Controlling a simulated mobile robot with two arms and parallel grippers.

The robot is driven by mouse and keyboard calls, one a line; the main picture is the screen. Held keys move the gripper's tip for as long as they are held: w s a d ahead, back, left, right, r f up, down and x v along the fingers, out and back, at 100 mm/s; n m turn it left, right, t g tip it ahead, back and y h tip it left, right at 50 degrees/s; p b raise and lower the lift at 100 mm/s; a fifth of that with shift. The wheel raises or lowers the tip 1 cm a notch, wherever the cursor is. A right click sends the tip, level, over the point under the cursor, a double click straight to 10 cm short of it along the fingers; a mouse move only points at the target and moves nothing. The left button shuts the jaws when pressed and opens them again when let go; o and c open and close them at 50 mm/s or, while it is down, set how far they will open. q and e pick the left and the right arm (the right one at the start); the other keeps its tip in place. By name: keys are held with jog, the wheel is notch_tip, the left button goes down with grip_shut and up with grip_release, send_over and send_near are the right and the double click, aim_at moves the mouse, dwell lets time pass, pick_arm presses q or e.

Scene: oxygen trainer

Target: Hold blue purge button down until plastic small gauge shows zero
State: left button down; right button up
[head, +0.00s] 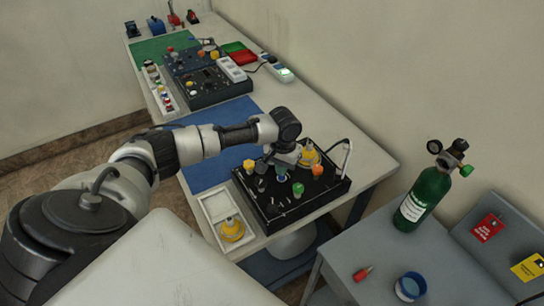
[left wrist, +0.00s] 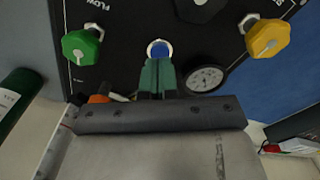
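The black trainer panel (head: 310,203) sits on the near end of the long table. My left gripper (left wrist: 157,66) reaches over it with its teal fingers together and nothing between them. The blue purge button (left wrist: 159,49) is a round blue cap in a pale ring, right at the fingertips in the left wrist view; I cannot tell whether they touch it or press it. My right gripper is out of view.
A green knob (left wrist: 82,46) and a yellow knob (left wrist: 267,38) flank the button. A white tray (head: 211,206) with a yellow part lies left of the panel. A green cylinder (head: 424,198) stands on a grey table at the right. A blue mat (head: 205,174) lies behind.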

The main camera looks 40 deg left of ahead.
pick_arm(q)
jog(key=shift+f+b, duration=0.5)
jog(key=shift+f, duration=0.8)
dwell(1.1)
notch_tip(320, 180, up, 7)
jog(key=p, duration=0.8)
jog(key=shift+r, duration=0.1)
dwell(0.4)
jog(key=shift+s, duration=0.1)
